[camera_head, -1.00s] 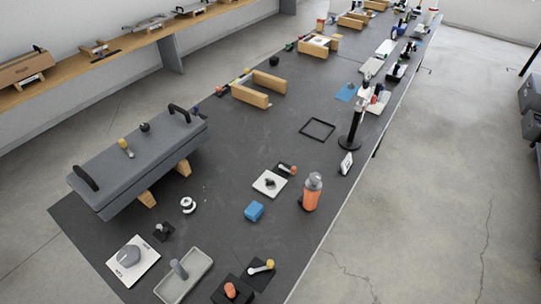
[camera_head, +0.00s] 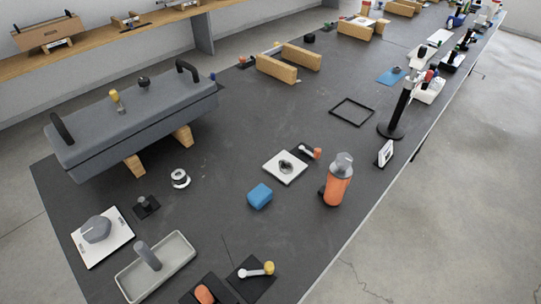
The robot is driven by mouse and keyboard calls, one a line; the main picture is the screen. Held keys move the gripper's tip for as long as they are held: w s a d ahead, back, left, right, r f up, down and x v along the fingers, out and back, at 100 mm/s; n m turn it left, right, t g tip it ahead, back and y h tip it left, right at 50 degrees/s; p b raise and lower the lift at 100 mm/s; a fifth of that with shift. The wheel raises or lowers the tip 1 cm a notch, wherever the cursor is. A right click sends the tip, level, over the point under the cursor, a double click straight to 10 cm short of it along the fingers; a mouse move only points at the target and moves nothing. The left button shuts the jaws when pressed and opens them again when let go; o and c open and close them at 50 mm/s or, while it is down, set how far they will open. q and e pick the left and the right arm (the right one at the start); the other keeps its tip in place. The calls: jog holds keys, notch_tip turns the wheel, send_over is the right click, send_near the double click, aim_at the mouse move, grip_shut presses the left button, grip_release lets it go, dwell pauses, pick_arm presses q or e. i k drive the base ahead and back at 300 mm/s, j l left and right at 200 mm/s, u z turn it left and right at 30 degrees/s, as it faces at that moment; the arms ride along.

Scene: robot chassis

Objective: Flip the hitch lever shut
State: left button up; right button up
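Two small levers lie on the dark table, and I cannot tell which one is the hitch lever. One has a pale arm and a yellow knob (camera_head: 269,268) on a black plate (camera_head: 249,287) near the front edge. The other is a small lever with an orange-red end (camera_head: 317,153) beside a white square plate (camera_head: 285,167) that carries a dark round knob. Both are too small to tell whether they are open or shut. Neither of my grippers is in view.
A grey tray (camera_head: 187,257), a white plate with a grey knob (camera_head: 105,238), a blue block (camera_head: 260,196) and an orange bottle (camera_head: 338,184) stand nearby. A long grey case (camera_head: 140,110) on wooden supports stands at left. The table's middle is fairly clear.

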aim_at(269, 266)
jog(key=k, duration=0.35)
jog(key=i+l+u, duration=0.2)
jog(key=i+u, duration=0.25)
jog(key=i+l+u, duration=0.15)
jog(key=u, duration=0.25)
jog(key=l, duration=0.1)
